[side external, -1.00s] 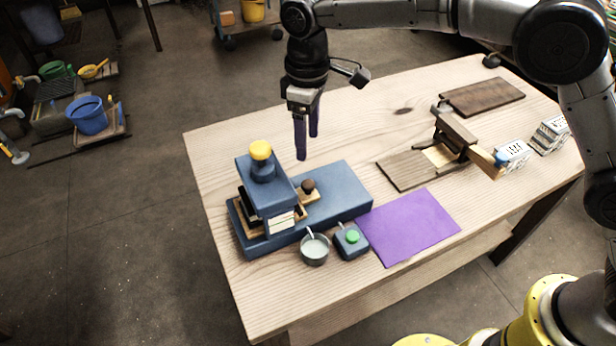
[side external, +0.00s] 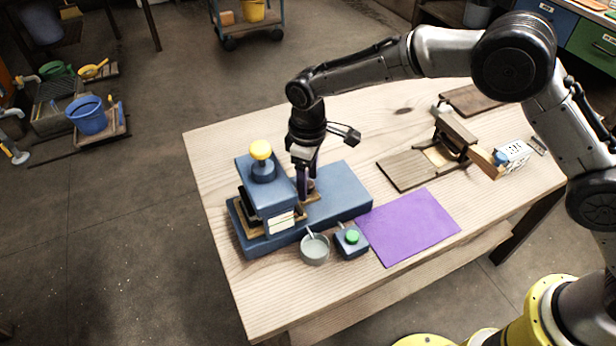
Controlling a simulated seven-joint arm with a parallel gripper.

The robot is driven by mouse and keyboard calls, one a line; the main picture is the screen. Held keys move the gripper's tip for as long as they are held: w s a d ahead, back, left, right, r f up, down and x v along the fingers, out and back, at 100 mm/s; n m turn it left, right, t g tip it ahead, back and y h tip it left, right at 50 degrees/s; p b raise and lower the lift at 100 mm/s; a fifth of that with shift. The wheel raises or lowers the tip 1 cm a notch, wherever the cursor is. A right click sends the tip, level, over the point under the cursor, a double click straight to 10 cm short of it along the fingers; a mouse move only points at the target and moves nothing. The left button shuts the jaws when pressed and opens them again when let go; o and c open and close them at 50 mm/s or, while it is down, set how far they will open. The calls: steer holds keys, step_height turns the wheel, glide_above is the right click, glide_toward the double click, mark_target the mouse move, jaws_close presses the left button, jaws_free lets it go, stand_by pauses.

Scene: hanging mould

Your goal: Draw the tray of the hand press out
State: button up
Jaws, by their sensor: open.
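The hand press (side external: 262,202) is a blue block with a yellow knob on top, standing on a long blue base (side external: 346,190) at the left of the table. Its wooden tray (side external: 312,197) juts out of the right side of the press over the base. The dark round knob (side external: 311,184) on the tray is partly hidden by my gripper. My gripper (side external: 305,194) points down at the tray knob, its purple fingers open and low around or beside it; I cannot tell whether they touch it.
A grey cup (side external: 315,249) and a small blue box with a green button (side external: 351,240) stand in front of the base. A purple mat (side external: 410,227) lies to their right. A wooden hinged device (side external: 452,139) and a white block (side external: 514,155) stand farther right.

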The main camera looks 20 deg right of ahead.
steer(key=shift+c, duration=0.2)
jaws_close()
steer(key=shift+d+r, duration=0.1)
stand_by(1.0)
